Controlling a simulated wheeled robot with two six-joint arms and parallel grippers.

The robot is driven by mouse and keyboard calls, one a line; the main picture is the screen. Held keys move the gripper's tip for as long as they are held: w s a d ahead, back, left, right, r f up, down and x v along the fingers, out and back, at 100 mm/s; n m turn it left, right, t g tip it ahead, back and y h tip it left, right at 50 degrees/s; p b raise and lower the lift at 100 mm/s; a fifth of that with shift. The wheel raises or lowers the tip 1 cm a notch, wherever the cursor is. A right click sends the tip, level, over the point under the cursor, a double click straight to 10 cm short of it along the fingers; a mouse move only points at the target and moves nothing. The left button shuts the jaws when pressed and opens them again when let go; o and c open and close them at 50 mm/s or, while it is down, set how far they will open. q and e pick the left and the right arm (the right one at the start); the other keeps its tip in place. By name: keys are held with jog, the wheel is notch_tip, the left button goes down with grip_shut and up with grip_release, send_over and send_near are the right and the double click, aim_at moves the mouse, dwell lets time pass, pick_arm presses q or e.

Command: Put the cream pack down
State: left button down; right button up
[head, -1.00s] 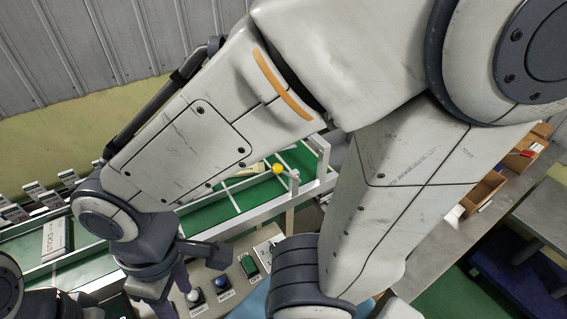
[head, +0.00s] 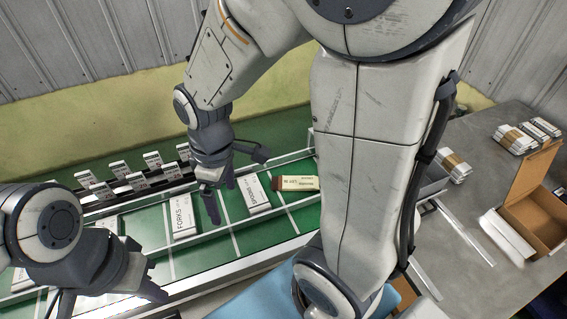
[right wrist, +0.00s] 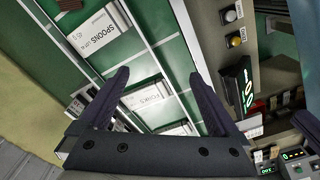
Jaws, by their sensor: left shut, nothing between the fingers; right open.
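The cream pack (head: 302,183), with a brown end, lies flat on the green conveyor (head: 266,232), in the cell to the right of the SPOONS pack (head: 256,192). No gripper touches it. A brown bit at the top edge of the right wrist view may be its end. My right gripper (head: 221,193) is open and empty above the conveyor, between the FORKS pack (head: 182,215) and the SPOONS pack. In the right wrist view its fingers (right wrist: 160,98) are spread over the white packs. My left gripper (head: 158,294) is shut and empty at the lower left.
Several small white cards (head: 118,169) stand in a rack behind the conveyor. An open cardboard box (head: 522,195) and bundles of packs (head: 515,139) sit on the grey table at right. A control panel with buttons (right wrist: 232,28) shows in the right wrist view.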

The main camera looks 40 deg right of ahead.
jog(key=w+d+f+p, duration=0.2)
jog(key=w+d, duration=0.3)
jog(key=d, duration=0.6)
jog(key=n+p, duration=0.2)
send_over(299, 181)
notch_tip(299, 181, down, 7)
jog(key=shift+s+a+f, duration=0.1)
jog(key=shift+s+f, duration=0.05)
jog(key=shift+f, duration=0.55)
jog(key=shift+f+p, duration=0.5)
jog(key=shift+p, duration=0.05)
notch_tip(299, 181, down, 3)
jog(key=shift+f+p, duration=0.1)
jog(key=shift+p, duration=0.6)
jog(key=shift+f, duration=0.5)
jog(key=c, duration=1.5)
jog(key=shift+w+r+b, duration=0.2)
jog(key=shift+r+b, duration=2)
jog(key=shift+r, duration=6.75)
jog(key=shift+c, duration=0.2)
